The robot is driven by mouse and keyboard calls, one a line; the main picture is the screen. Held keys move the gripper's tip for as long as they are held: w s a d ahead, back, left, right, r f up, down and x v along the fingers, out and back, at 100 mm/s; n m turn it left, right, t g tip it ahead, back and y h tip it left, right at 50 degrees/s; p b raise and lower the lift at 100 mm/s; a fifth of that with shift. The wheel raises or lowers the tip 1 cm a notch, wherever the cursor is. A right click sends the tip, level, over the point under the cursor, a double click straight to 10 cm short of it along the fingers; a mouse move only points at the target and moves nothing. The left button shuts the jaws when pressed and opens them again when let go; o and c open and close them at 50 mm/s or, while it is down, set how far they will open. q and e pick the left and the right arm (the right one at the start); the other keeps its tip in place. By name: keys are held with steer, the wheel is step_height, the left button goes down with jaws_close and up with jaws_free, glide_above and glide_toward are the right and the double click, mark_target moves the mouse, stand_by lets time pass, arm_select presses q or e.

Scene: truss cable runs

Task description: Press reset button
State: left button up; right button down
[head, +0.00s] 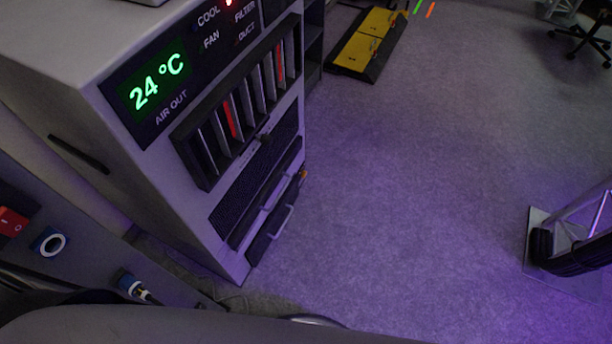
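No button marked reset can be read. A grey panel at the lower left carries a red rocker switch (12,222), a blue-ringed round socket or button (50,243), I cannot tell which, and a blue connector (132,286) with a dark cable. Beside it stands a grey cooling cabinet (165,200). Its green display (155,82) reads 24 °C, above the words AIR OUT. Labels COOL, FAN, FILTER and DUCT sit near a small lit red light (229,2). Neither of my grippers is in view.
The cabinet has a slatted vent (240,105) and front handles (283,222). A yellow-and-black ramp (362,45) lies at the top. A truss foot plate (537,225) with a thick black cable (575,260) stands at the right. The carpet (430,170) between is clear.

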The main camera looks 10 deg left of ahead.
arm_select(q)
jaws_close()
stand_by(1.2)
